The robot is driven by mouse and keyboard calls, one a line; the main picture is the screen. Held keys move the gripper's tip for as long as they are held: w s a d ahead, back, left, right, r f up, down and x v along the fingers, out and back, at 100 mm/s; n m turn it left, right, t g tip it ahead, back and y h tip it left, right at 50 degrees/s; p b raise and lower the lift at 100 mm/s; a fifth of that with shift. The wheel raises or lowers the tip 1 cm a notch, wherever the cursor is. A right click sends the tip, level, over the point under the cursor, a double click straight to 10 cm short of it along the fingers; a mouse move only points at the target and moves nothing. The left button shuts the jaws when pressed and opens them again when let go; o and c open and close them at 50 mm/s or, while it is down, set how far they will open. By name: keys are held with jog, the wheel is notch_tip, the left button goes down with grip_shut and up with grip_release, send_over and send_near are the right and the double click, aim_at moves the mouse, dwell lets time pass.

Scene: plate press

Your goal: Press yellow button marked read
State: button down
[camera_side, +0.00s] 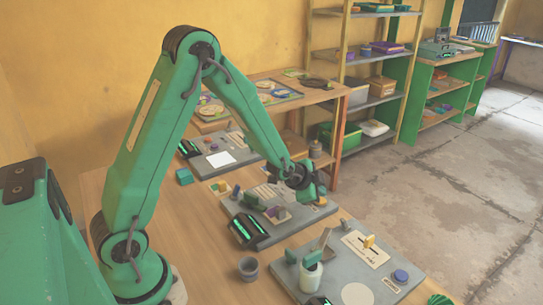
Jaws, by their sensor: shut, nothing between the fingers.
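My gripper (312,190) is small in the side view, at the end of my green arm, above the right part of the middle grey panel (262,222). Its fingers are shut with nothing held; whether they touch the panel cannot be told. No button with a readable "read" mark shows. A small yellow piece (369,241) stands on a white label on the front grey panel (420,278). Another small yellow-green piece (222,186) is at the back left of the middle panel. The wrist hides part of the middle panel.
The front panel has a blue round knob (401,276), a white disc (357,294) and a white cup (311,277) with a green piece. A grey cup (248,267) and a teal cube (184,176) stand on the wooden table (205,260). Shelves stand behind.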

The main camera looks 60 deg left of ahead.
jog(key=shift+f, duration=0.85)
dwell(1.4)
jog(key=shift+r, duration=0.85)
jog(key=shift+r, duration=0.15)
jog(key=shift+r, duration=2.3)
jog(key=shift+r, duration=0.15)
